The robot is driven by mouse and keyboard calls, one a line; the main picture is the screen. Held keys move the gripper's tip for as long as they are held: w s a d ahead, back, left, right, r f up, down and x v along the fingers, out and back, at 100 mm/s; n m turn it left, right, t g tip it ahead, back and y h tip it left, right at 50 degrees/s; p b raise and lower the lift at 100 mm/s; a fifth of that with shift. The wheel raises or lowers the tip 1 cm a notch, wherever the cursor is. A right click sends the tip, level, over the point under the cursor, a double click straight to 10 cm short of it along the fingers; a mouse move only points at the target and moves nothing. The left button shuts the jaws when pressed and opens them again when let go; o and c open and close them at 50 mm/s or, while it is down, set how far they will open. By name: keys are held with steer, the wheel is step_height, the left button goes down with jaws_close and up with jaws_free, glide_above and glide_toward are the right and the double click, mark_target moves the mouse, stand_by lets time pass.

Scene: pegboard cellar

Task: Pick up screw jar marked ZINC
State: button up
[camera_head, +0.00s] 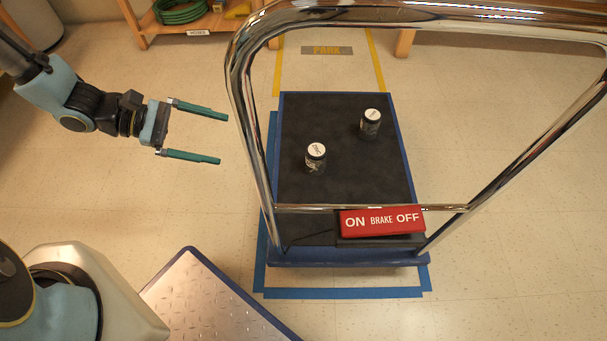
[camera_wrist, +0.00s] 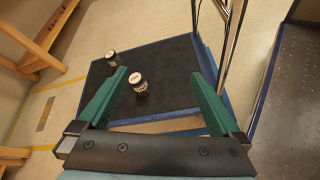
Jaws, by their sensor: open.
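Two dark jars with white lids stand upright on the black deck of a cart (camera_head: 340,190). The nearer jar (camera_head: 316,160) is left of the deck's middle; the farther jar (camera_head: 370,122) is toward the back right. Their lid markings are too small to read, so I cannot tell which is ZINC. My gripper (camera_head: 222,138) is open and empty, left of the cart and outside its chrome handle. In the wrist view, one jar (camera_wrist: 140,84) shows between the green fingers (camera_wrist: 155,85), beyond them, and the other jar (camera_wrist: 111,56) shows farther off to the left.
The chrome handle (camera_head: 243,110) arches up around the cart's near side. A red ON/OFF brake pedal (camera_head: 382,221) is at its near edge. A wooden bench (camera_head: 180,22) with a green hose stands at the back left.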

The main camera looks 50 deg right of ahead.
steer(key=s+d+f+n+h+b, duration=0.2)
steer(key=d+f+b, duration=0.2)
steer(key=f, duration=0.3)
steer(key=s+d+f+n+h+b, duration=0.2)
steer(key=d+f+b, duration=0.2)
steer(key=f, duration=0.3)
steer(key=n+t+h+b, duration=0.45)
steer(key=n+b, duration=0.25)
steer(key=b, duration=0.2)
glide_toward(308, 159)
steer(key=shift+s+d+f+g, duration=0.1)
steer(key=shift+d+f+g, duration=0.15)
steer(key=shift+d, duration=0.25)
steer(key=shift+s+d+f+g, duration=0.15)
steer(key=shift+d+f, duration=0.2)
steer(key=shift+d, duration=0.2)
steer(key=b+x, duration=0.2)
steer(key=x, duration=0.2)
steer(key=shift+d+f, duration=0.1)
steer(key=shift+d, duration=0.15)
steer(key=b+x, duration=0.3)
steer(key=x, duration=0.2)
steer(key=shift+w+b, duration=0.1)
steer(key=shift+b, duration=0.25)
steer(key=shift+d+r, duration=0.35)
steer(key=shift+d, duration=0.25)
steer(key=shift+c, duration=0.4)
jaws_close()
